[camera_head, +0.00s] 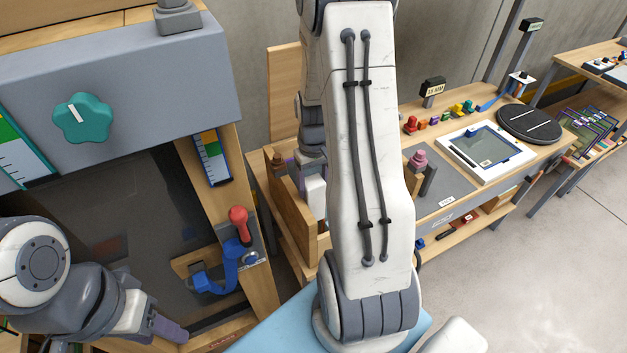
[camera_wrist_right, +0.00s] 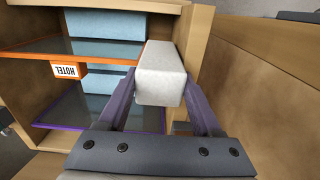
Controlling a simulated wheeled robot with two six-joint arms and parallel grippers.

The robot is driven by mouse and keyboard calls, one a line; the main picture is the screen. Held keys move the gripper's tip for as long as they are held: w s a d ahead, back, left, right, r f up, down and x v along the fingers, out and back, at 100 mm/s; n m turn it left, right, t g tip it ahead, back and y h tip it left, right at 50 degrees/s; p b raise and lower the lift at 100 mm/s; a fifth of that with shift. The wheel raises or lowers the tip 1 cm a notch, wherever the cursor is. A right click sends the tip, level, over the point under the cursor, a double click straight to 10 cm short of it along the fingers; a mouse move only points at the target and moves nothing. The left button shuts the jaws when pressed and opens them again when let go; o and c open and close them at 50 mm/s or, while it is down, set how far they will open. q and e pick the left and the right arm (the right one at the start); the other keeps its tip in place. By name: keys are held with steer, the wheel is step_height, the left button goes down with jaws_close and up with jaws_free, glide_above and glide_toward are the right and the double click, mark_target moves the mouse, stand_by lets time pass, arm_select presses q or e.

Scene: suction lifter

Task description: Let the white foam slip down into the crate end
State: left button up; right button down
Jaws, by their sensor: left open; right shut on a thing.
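The white foam (camera_wrist_right: 162,72) is a pale block between the two purple fingers of my right gripper (camera_wrist_right: 161,84), which is shut on it. It also shows in the head view (camera_head: 314,196), at the wooden crate (camera_head: 297,212). In the right wrist view the foam is at the crate's end, beside the wooden wall (camera_wrist_right: 192,40) and the ends of the dividers. How deep it sits, and whether it touches the wall, I cannot tell. My left gripper (camera_head: 172,330) is open and empty at the lower left of the head view, far from the crate.
A machine with a teal knob (camera_head: 83,118) and red lever (camera_head: 239,220) stands left.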

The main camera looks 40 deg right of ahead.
steer(key=shift+f, duration=0.35)
jaws_free()
step_height(320, 180, up, 9)
steer(key=shift+r+b, duration=0.15)
steer(key=shift+b, duration=1.05)
steer(key=shift+r, duration=0.55)
